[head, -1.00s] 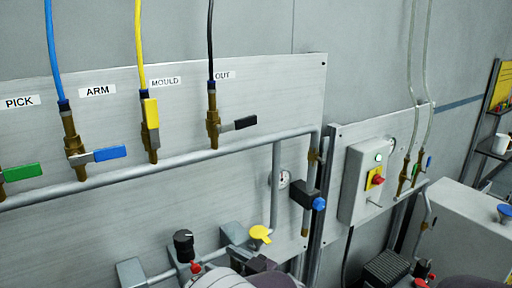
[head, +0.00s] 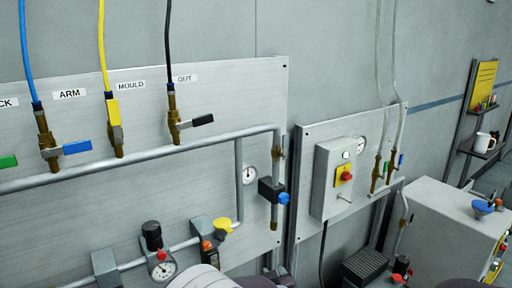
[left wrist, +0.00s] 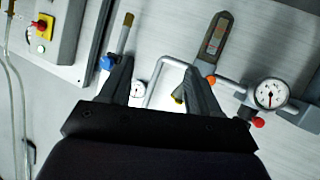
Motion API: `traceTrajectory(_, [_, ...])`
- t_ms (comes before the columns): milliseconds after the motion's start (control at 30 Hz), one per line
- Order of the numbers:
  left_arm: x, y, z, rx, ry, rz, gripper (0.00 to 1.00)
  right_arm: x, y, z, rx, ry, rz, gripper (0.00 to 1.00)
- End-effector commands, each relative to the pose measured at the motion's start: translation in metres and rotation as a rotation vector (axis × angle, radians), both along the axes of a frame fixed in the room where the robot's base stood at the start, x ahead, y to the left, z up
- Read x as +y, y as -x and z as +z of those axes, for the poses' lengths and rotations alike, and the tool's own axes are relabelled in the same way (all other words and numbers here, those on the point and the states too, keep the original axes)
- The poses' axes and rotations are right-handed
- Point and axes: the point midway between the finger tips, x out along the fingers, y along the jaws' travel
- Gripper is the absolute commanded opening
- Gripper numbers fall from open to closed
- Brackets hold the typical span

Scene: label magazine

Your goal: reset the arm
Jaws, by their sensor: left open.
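On the wall panel the ARM label (head: 69,93) is above a brass valve with a blue handle (head: 77,147), which lies sideways across its hose line. The MOULD valve has a yellow handle (head: 113,111) in line with its hose. The OUT valve's black handle (head: 203,120) and a green handle (head: 8,161) at the left edge lie sideways. My left gripper (left wrist: 157,75) shows in the left wrist view, its fingers apart and nothing between them held. My right gripper is not in view.
A grey control box (head: 333,180) with a red button (head: 347,176) is right of the panel. Pipework carries a blue-knobbed fitting (head: 283,198), a yellow lever (head: 222,226) and a lower gauge (head: 163,270). A white cabinet (head: 440,215) is at right, a mug (head: 484,142) on a shelf beyond.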

Motion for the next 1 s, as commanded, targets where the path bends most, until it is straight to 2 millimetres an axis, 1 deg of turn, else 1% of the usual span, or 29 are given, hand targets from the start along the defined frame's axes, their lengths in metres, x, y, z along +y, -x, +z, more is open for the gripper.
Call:
traceTrajectory(67, [-0.007,0.011,-0.014,0.119,0.036,-0.139,0.63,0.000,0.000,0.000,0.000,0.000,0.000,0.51])
traceTrajectory(133, [-0.007,0.036,-0.031,0.281,0.060,-0.276,0.63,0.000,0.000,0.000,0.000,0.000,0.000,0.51])
traceTrajectory(167, [-0.001,0.051,-0.038,0.368,0.063,-0.332,0.63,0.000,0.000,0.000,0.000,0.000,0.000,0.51])
traceTrajectory(200, [0.014,0.079,-0.048,0.504,0.058,-0.400,0.63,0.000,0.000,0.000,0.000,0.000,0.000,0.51])
traceTrajectory(267, [0.048,0.126,-0.057,0.709,0.030,-0.466,0.63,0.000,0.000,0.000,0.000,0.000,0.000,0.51])
traceTrajectory(300, [0.074,0.155,-0.059,0.828,0.004,-0.486,0.63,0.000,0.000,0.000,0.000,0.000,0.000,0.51])
traceTrajectory(333, [0.093,0.176,-0.059,0.904,-0.016,-0.492,0.63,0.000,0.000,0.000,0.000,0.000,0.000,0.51])
traceTrajectory(367, [0.111,0.194,-0.058,0.970,-0.037,-0.492,0.63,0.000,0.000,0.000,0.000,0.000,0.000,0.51])
traceTrajectory(400, [0.134,0.215,-0.055,1.038,-0.061,-0.485,0.63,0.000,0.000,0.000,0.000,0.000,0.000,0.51])
traceTrajectory(500, [0.183,0.249,-0.044,1.117,-0.104,-0.447,0.63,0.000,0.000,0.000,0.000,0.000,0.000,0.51])
traceTrajectory(533, [0.194,0.251,-0.039,1.102,-0.097,-0.419,0.63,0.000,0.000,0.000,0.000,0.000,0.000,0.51])
traceTrajectory(600, [0.208,0.246,-0.030,1.062,-0.066,-0.360,0.63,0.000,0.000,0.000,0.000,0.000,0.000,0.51])
traceTrajectory(667, [0.214,0.244,-0.028,1.053,-0.053,-0.337,0.63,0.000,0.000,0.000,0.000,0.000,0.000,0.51])
traceTrajectory(1000, [0.215,0.243,-0.029,1.053,-0.049,-0.333,0.63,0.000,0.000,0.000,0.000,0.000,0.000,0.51])
